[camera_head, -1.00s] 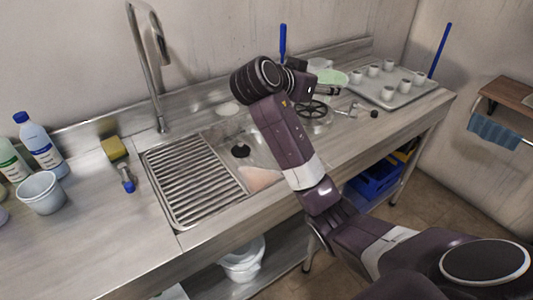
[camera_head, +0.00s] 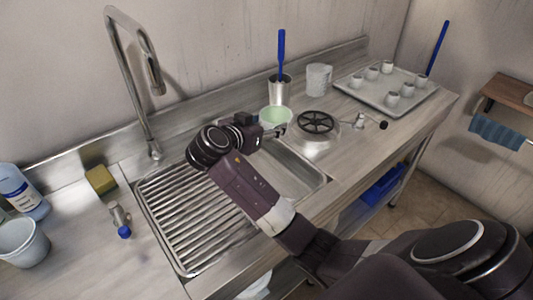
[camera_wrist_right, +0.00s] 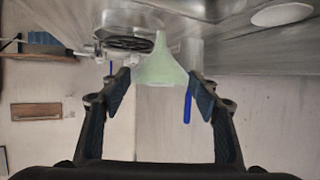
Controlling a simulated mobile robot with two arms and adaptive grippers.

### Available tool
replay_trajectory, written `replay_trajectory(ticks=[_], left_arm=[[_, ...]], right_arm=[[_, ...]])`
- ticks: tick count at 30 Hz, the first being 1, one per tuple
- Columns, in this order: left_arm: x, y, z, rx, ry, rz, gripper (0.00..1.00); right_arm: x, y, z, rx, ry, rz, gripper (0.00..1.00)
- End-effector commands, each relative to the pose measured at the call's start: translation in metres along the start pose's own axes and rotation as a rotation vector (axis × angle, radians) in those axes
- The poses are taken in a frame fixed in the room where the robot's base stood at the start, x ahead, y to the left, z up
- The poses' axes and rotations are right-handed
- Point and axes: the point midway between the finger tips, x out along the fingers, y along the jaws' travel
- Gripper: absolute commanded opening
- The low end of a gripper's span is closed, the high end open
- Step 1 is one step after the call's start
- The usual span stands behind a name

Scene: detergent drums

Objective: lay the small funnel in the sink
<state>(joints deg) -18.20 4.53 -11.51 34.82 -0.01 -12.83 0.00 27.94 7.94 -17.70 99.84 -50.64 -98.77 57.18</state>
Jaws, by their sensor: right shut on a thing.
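The small funnel is pale green (camera_head: 276,117), mouth up in the head view, at the back edge of the sink area. In the right wrist view the funnel (camera_wrist_right: 161,66) shows between the fingers. My right gripper (camera_head: 279,130) is shut on it; the fingers (camera_wrist_right: 160,92) stand either side of its wide end. The sink (camera_head: 318,182) is a steel basin to the right of a ribbed drainer; my right arm hides much of it, including the drain. My left gripper is out of view.
A faucet (camera_head: 140,90) rises behind the drainer. A steel cup with a blue-handled tool (camera_head: 280,90), a white jug (camera_head: 319,78) and a device with a black wheel (camera_head: 317,123) stand near the gripper. A tray (camera_head: 375,103) of small cups lies right. A yellow sponge (camera_head: 100,179) lies left.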

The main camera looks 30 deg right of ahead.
Motion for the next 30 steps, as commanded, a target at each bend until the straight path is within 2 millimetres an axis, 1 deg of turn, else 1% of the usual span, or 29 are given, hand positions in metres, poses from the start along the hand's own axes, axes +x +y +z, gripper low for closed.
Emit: replay_trajectory(ticks=[1,4,7,8,9,10,12,14,18,21,25,29,30], left_arm=[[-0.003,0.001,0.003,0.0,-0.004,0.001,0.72],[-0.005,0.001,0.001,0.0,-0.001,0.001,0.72],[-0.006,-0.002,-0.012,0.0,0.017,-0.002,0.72],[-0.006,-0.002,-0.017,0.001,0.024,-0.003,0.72],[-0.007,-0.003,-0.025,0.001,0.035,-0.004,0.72],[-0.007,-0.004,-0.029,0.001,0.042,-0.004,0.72],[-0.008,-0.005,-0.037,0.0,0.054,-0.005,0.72],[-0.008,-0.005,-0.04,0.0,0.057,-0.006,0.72],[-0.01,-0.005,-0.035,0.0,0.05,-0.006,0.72],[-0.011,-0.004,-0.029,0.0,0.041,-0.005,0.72],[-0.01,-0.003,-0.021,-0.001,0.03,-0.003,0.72],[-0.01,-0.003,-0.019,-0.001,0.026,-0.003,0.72],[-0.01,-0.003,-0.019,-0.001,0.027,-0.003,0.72]], right_arm=[[0.006,0.001,0.013,-0.008,0.0,0.003,0.42],[0.015,0.001,0.035,-0.007,0.0,0.002,0.42],[0.022,0.001,0.051,-0.004,-0.001,0.001,0.41],[0.023,0.0,0.055,-0.003,0.0,0.0,0.3],[0.025,0.0,0.059,-0.003,0.0,0.0,0.11],[0.025,0.0,0.061,-0.001,0.001,0.0,0.0],[0.027,0.0,0.065,-0.001,0.0,0.0,0.0],[0.03,0.0,0.071,-0.003,0.0,0.002,0.0],[0.038,0.0,0.091,-0.004,0.001,0.001,0.0],[0.042,0.0,0.101,-0.002,0.001,0.0,0.0],[0.043,0.0,0.104,0.0,0.0,-0.001,0.0],[0.043,0.0,0.104,0.0,0.0,-0.001,0.0],[0.043,0.0,0.104,0.0,0.0,-0.001,0.04]])
